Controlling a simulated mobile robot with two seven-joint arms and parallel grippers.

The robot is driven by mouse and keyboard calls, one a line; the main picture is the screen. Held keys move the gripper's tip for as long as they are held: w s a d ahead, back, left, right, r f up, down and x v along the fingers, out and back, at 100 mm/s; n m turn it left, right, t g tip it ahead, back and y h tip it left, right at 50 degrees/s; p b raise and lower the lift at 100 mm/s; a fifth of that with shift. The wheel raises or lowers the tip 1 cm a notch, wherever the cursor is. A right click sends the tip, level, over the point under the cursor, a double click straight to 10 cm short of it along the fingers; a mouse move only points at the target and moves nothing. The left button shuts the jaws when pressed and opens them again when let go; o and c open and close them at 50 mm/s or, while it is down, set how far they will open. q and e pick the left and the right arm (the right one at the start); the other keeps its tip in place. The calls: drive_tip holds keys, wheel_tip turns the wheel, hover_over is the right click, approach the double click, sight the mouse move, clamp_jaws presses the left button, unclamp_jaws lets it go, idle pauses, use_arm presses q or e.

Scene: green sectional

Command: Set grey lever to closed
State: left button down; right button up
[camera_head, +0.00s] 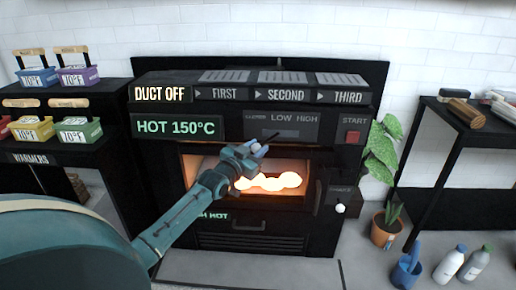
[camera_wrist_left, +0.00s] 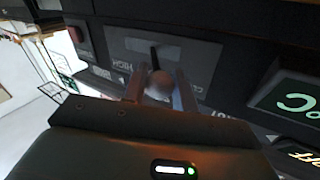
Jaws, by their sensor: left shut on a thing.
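The grey lever's round knob (camera_wrist_left: 159,80) and dark stem sit between the two fingers of my left gripper (camera_wrist_left: 158,90) in the left wrist view. In the head view, my left gripper (camera_head: 257,149) is at the oven front, just under the left part of the panel (camera_head: 284,126) marked LOW and HIGH. A word left of LOW is too blurred to read surely. My left gripper is shut on the knob. The lever is mostly hidden behind the gripper in the head view. My right gripper is not in view.
A glowing oven opening (camera_head: 270,182) lies just below my gripper. A white-knobbed lever (camera_head: 340,208) is at the oven's lower right. A red START button (camera_head: 352,137) is above it. A potted plant (camera_head: 385,228) and bottles (camera_head: 449,265) stand on the floor at right.

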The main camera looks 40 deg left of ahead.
use_arm(q)
drive_tip(key=shift+a+r, duration=0.15)
drive_tip(key=shift+a, duration=0.2)
drive_tip(key=c, duration=1.5)
unclamp_jaws()
drive_tip(key=o, duration=0.4)
drive_tip(key=shift+d, duration=0.1)
drive_tip(key=shift+s, duration=0.1)
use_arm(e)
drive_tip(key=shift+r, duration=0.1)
use_arm(q)
drive_tip(key=shift+s+d, duration=0.1)
drive_tip(key=shift+s, duration=0.3)
drive_tip(key=s+p, duration=0.4)
drive_tip(key=s, duration=0.8)
drive_tip(key=shift+d, duration=0.25)
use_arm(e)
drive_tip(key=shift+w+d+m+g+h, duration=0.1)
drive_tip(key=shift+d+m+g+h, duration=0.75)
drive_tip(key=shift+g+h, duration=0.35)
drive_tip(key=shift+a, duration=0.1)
